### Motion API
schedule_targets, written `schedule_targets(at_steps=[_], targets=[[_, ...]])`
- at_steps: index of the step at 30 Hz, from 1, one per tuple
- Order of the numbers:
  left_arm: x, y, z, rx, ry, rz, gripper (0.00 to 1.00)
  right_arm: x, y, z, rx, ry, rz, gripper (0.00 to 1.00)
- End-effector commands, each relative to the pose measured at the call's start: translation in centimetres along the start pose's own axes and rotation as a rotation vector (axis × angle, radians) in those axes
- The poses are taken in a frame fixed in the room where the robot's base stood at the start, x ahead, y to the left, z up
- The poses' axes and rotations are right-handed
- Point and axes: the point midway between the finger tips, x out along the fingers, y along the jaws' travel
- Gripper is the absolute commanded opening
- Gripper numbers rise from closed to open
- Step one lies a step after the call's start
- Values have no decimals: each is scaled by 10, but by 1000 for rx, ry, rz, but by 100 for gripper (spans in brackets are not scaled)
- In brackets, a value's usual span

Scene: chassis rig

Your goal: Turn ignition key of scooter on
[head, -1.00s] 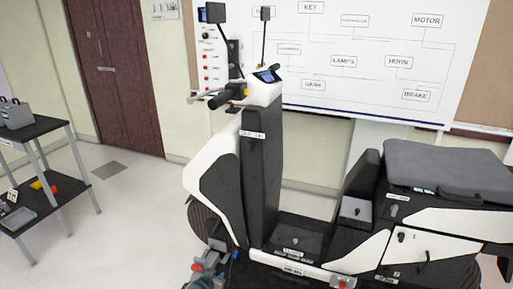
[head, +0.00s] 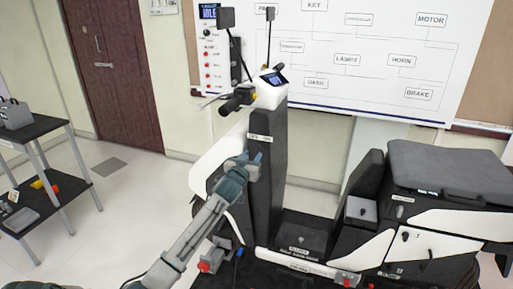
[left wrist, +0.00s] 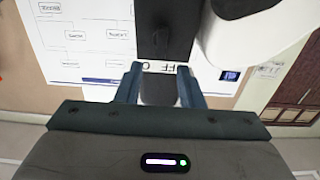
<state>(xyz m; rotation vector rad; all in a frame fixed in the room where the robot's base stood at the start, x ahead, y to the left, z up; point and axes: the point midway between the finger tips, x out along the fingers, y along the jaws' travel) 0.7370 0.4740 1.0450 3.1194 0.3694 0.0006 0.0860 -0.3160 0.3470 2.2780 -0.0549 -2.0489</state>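The black and white scooter (head: 265,190) stands upright in the middle of the head view. A white label (head: 259,137) sits high on its black front column; it also shows upside down in the left wrist view (left wrist: 160,67), with "OFF" legible. My left gripper (head: 250,158) is at the column, just below the label in the head view. In the left wrist view the left gripper (left wrist: 158,90) is open, its blue fingers on either side of a grey strip of the column. I cannot make out the ignition key or whether the fingers touch anything. My right gripper is not in view.
The handlebar (head: 238,98) and a small dash screen (head: 273,78) are above the gripper. A wall panel (head: 208,50) with red buttons has a screen reading "IDLE". A whiteboard (head: 330,75) hangs behind. A black two-level table (head: 40,130) stands left, with open floor between.

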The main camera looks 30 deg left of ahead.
Motion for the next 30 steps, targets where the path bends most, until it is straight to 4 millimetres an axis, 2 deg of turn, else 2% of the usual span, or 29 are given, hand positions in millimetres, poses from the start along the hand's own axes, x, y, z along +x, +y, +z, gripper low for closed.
schedule_targets(at_steps=[3, 9, 15, 23, 28, 30], targets=[[21, 0, -3, -2, -1, -1, 35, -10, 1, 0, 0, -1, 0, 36], [43, 0, -1, -1, -1, -1, 35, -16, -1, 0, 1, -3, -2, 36], [51, 0, 0, 0, 0, 0, 35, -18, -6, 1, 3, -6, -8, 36], [52, 0, 1, 1, 0, 0, 35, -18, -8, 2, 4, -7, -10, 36], [52, 0, 1, 1, -1, 0, 1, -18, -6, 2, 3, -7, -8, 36], [52, 0, 1, 1, -1, 0, 0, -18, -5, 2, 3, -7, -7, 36]])
